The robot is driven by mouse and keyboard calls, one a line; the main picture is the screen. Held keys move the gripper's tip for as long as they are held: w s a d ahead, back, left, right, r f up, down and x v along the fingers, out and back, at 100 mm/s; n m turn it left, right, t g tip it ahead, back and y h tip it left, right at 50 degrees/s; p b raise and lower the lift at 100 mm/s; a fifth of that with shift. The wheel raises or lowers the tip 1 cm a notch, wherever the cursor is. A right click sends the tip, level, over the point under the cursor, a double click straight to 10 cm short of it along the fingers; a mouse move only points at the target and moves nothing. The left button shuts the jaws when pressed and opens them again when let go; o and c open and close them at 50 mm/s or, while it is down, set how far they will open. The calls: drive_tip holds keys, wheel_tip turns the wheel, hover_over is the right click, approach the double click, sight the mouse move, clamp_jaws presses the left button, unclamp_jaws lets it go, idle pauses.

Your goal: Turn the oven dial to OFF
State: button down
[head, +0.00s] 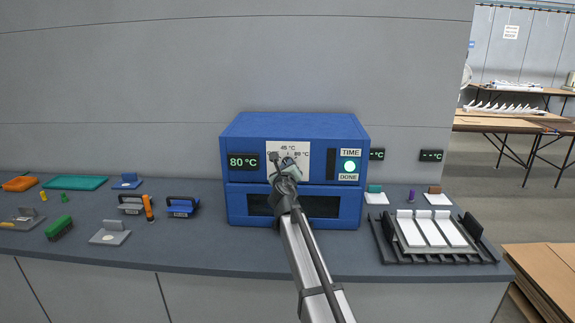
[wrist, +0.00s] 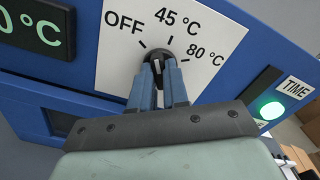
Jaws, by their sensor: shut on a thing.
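The blue oven (head: 295,125) stands on the counter against the grey wall. Its white dial plate (wrist: 118,62) carries the marks OFF, 45 °C and 80 °C. The black round dial (wrist: 168,50) is below these marks in the wrist view. My gripper (wrist: 164,68) is shut on the dial, with both fingers close together. The fingers cover much of the dial, and I cannot tell which mark its pointer faces. In the head view my gripper (head: 280,161) is in front of the dial plate and hides the dial. The oven display (head: 243,162) reads 80 °C.
A green lamp (head: 349,166) glows between TIME and DONE. A black rack with white strips (head: 432,230) stands at right. Blue (head: 182,207) and grey (head: 110,233) blocks, an orange cylinder (head: 148,208) and a teal tray (head: 75,182) lie at left.

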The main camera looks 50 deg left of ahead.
drive_tip(key=n, duration=0.4)
drive_tip(key=shift+n, duration=0.3)
drive_tip(key=c, duration=1)
unclamp_jaws()
drive_tip(key=v, duration=0.7)
